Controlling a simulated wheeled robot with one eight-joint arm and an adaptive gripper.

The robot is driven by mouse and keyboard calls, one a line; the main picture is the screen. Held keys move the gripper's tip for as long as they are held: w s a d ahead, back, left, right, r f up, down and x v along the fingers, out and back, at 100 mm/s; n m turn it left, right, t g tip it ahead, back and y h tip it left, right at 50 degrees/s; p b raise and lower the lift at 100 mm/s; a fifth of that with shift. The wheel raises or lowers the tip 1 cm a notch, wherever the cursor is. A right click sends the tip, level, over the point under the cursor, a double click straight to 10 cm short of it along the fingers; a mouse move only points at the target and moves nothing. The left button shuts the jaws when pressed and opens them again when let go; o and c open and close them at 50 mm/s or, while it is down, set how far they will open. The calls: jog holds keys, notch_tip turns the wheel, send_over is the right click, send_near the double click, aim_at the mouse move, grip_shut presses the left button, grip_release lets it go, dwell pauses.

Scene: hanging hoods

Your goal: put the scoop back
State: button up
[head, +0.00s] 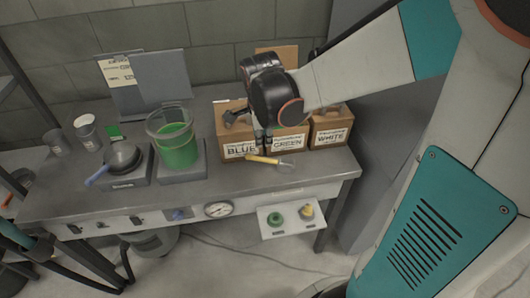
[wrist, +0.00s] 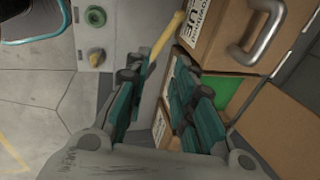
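The scoop (head: 264,160) has a yellow handle and a small metal end. It lies near the table's front edge, before the boxes. Its yellow handle also shows in the wrist view (wrist: 166,37), beyond my fingers; its metal end cannot be made out there. My gripper (head: 264,146) points down just above the scoop, in front of the blue and green boxes. In the wrist view my gripper (wrist: 163,75) has its two teal fingers apart, with nothing clearly held. The handle's near end is by the left finger; whether they touch is unclear.
Cardboard boxes labelled BLUE (head: 240,150), GREEN (head: 289,142) and WHITE (head: 330,137) stand in a row. A beaker of green liquid (head: 178,148) and a dark pan (head: 122,158) stand on scales to the left. A button panel (head: 292,219) hangs below the table's front edge.

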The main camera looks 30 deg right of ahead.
jog(key=s+a+r+n+t, duration=0.2)
jog(key=s+a+r+n, duration=0.1)
jog(key=s+n, duration=0.5)
jog(key=s+a+r+n+t+y, duration=0.1)
jog(key=s+a+r+n, duration=0.3)
jog(key=n, duration=0.9)
jog(key=s+r+t, duration=0.1)
jog(key=s+r, duration=0.1)
jog(key=s, duration=0.1)
jog(key=shift+s+n+y, duration=0.3)
jog(key=shift+s, duration=0.05)
jog(key=shift+a, duration=0.1)
